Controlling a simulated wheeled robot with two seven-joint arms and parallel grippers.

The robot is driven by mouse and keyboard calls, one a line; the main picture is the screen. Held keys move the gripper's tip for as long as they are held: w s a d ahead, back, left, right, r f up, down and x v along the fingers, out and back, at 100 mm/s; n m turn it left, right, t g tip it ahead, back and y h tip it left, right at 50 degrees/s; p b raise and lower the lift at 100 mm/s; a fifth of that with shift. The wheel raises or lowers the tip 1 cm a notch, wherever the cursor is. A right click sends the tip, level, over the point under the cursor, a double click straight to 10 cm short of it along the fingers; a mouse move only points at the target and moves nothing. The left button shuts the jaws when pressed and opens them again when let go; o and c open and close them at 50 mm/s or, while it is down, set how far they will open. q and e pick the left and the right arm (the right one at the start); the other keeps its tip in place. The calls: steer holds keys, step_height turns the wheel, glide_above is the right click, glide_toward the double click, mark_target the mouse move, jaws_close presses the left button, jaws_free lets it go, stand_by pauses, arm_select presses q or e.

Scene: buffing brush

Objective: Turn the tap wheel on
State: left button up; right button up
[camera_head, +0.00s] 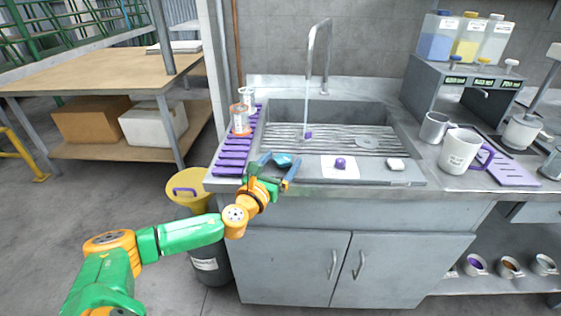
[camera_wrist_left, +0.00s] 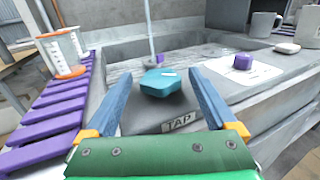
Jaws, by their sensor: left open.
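The tap wheel (camera_head: 283,160) is a small teal knob at the front left of the sink's counter edge. In the left wrist view the wheel (camera_wrist_left: 160,84) sits on a grey block with a label (camera_wrist_left: 181,122) reading TAP. My left gripper (camera_head: 278,168) is open, with its blue fingers to either side of the wheel. The left wrist view shows gaps between wheel and fingers. The curved metal faucet (camera_head: 318,55) stands behind the basin, and a thin pale line like water hangs from its spout to a purple piece (camera_head: 308,135) in the basin. My right gripper is out of view.
A purple slatted rack (camera_head: 233,155) holding glass-like beakers (camera_head: 240,118) stands left of the wheel. A purple knob (camera_head: 340,163) on a white card and a white bar (camera_head: 396,164) lie to its right. Mugs (camera_head: 460,150) stand farther right. A yellow bin (camera_head: 186,190) is below left.

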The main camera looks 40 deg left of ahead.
arm_select(q)
steer(key=shift+s+r, duration=0.1)
steer(key=c, duration=1.4)
steer(key=shift+d+r+n+g+y+p, duration=0.15)
steer(key=shift+n+y+p, duration=0.25)
steer(key=shift+y+p, duration=0.25)
steer(key=shift+d+r+n+g+y+p, duration=0.15)
steer(key=shift+n+y+p, duration=0.25)
steer(key=shift+y+p, duration=0.2)
steer(key=shift+o, duration=0.2)
steer(key=shift+f+n+g+y+p, duration=0.15)
steer(key=shift+n+g+y+p, duration=0.35)
steer(key=shift+n+y, duration=0.4)
steer(key=n+y, duration=0.1)
steer(key=g+y, duration=0.1)
steer(key=y, duration=0.1)
steer(key=shift+d+f+n+g, duration=0.15)
steer(key=shift+n+g, duration=0.15)
steer(key=shift+n, duration=0.1)
steer(key=shift+w+d+n+g+y, duration=0.1)
steer(key=shift+w+n+g+y, duration=0.15)
steer(key=shift+n+g+y, duration=0.9)
steer(key=o, duration=1.1)
steer(key=shift+o, duration=1.3)
